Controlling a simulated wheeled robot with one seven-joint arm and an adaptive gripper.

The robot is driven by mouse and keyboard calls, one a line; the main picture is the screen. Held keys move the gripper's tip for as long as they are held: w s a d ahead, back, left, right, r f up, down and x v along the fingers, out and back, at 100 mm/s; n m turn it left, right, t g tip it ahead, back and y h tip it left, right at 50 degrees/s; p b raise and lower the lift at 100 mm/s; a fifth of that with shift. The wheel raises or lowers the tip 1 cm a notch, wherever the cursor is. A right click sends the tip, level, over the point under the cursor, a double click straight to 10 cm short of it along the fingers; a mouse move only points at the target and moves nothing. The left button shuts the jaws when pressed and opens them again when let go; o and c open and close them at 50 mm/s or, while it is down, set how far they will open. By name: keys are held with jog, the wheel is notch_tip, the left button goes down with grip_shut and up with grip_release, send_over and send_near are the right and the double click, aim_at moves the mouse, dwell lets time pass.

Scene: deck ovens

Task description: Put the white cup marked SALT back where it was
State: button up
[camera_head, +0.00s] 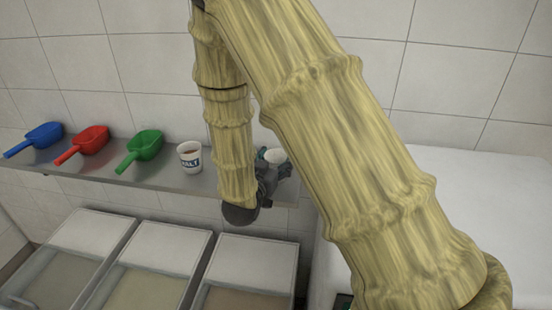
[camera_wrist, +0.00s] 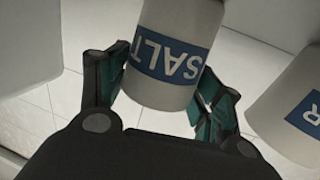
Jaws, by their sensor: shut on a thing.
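In the wrist view, a white cup with a blue label reading SALT (camera_wrist: 163,88) is between the fingers of my gripper (camera_wrist: 160,92), which is shut on it. In the head view my gripper (camera_head: 268,182) is at the right part of the wall shelf (camera_head: 160,178), partly hidden by my arm. The white top of the held cup (camera_head: 275,156) shows just above the fingers. I cannot tell whether its base touches the shelf.
Green (camera_head: 142,147), red (camera_head: 88,142) and blue (camera_head: 40,138) scoops lie further left. A cup with R on its label (camera_wrist: 290,115) is close right in the wrist view. Lidded bins (camera_head: 160,245) stand below.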

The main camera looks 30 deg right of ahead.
jog(key=shift+f, duration=0.15)
jog(key=o, duration=1)
jog(key=b+v, duration=0.4)
jog(key=v, duration=0.8)
jog(key=shift+r, duration=0.25)
jog(key=shift+s, duration=0.1)
